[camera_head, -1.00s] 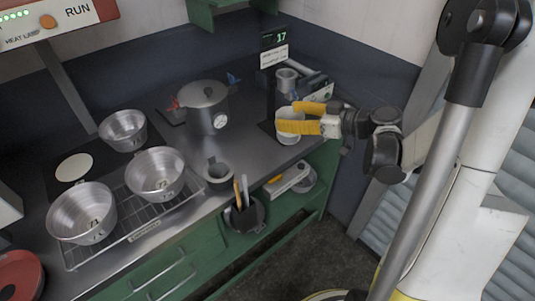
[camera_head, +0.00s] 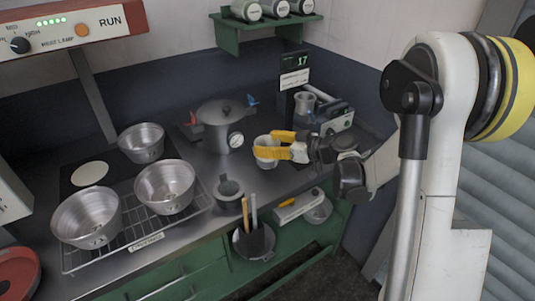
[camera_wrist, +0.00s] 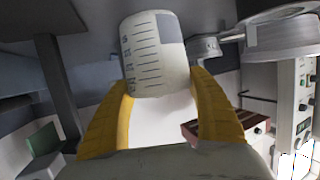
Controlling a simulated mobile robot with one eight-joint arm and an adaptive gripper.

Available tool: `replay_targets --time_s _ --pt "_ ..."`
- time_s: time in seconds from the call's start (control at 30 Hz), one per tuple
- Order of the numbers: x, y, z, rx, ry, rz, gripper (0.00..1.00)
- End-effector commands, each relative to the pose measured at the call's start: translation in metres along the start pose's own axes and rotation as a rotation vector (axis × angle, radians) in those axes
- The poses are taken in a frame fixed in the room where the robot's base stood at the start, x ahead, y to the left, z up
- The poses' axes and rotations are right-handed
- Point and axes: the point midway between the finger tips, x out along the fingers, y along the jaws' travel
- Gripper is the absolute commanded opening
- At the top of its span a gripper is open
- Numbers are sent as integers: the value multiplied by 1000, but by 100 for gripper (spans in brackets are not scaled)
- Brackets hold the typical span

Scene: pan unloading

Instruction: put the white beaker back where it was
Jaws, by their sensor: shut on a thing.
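The white beaker (camera_head: 266,152) is held between the yellow fingers of my gripper (camera_head: 281,144), over the steel counter to the right of the lidded pot. It looks upright in the head view, and I cannot tell whether its base touches the counter. In the wrist view the white beaker (camera_wrist: 152,55) shows dark graduation marks and sits between the two fingertips of my gripper (camera_wrist: 162,88). My gripper is shut on it and reaches in from the right.
The lidded pot with a dial (camera_head: 218,128) stands just left of the beaker. Pans on a wire rack (camera_head: 150,238) fill the left.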

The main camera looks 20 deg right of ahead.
Motion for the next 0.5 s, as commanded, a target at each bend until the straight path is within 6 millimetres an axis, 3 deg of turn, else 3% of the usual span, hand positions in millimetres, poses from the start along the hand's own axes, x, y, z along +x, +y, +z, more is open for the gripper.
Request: replay_targets --time_s 0.17,0.5 --pt "9 0 29 0 0 0 30" --pt "9 0 31 0 0 0 30"
